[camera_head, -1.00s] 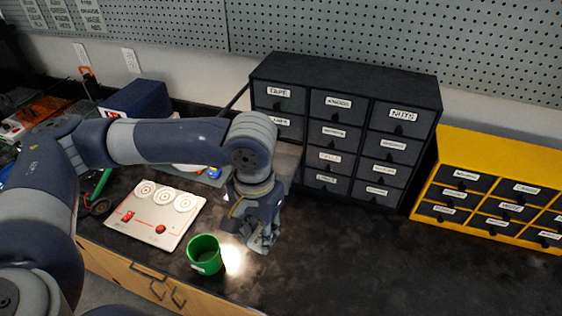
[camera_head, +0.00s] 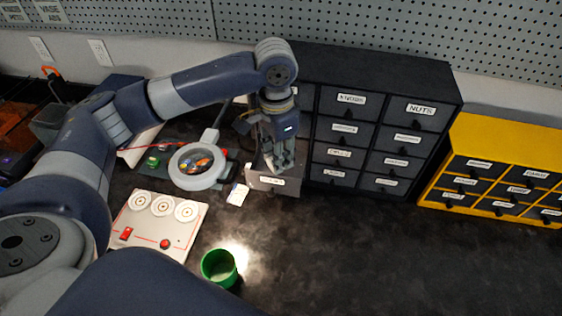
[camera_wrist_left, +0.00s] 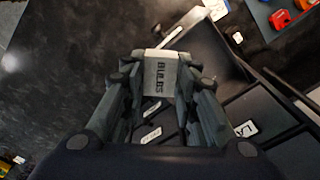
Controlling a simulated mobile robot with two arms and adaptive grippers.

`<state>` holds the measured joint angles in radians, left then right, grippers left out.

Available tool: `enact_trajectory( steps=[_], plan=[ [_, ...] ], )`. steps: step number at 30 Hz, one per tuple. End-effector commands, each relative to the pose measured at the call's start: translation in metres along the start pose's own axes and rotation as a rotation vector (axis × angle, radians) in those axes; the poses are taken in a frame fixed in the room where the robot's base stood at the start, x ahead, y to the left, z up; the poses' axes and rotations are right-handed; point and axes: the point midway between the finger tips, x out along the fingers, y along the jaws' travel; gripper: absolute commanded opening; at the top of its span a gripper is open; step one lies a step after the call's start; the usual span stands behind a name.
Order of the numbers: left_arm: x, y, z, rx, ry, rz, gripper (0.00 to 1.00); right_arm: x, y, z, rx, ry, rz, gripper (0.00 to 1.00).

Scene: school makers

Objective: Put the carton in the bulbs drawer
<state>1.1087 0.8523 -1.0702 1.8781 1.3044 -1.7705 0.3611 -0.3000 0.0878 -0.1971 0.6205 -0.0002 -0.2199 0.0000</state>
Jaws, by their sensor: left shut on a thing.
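My left gripper (camera_head: 283,168) is shut on the carton, a small pale box that reads "BULBS" (camera_wrist_left: 160,75), seen between the fingertips in the left wrist view. In the head view the fingers hide the carton. A drawer (camera_head: 262,182) at the lower left of the black cabinet stands pulled out, with a white label on its front too small to read. The fingers point down over this drawer; I cannot tell whether the carton is above its rim or inside. My right gripper is not in view.
The black cabinet (camera_head: 390,75) stands right behind the gripper, its other visible drawers shut. A yellow cabinet (camera_head: 500,140) is to the right. A ring magnifier (camera_head: 198,167), a white switch panel (camera_head: 155,225) and a green cup (camera_head: 219,268) are left. The dark bench at right is clear.

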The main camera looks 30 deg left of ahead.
Motion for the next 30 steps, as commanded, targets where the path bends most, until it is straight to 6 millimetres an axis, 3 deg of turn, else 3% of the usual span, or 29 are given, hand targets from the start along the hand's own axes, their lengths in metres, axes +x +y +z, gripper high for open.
enact_trajectory(
  steps=[12,20,30],
  plan=[
    [0.005,-0.051,-0.005,0.272,-0.014,0.009,0.13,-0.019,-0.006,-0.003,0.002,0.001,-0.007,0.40],
    [0.011,-0.065,-0.003,0.358,-0.022,0.013,0.13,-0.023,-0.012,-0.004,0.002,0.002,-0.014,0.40],
    [0.062,-0.066,0.000,0.367,-0.026,0.015,0.13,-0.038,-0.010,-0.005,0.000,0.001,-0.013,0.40]
  ],
)
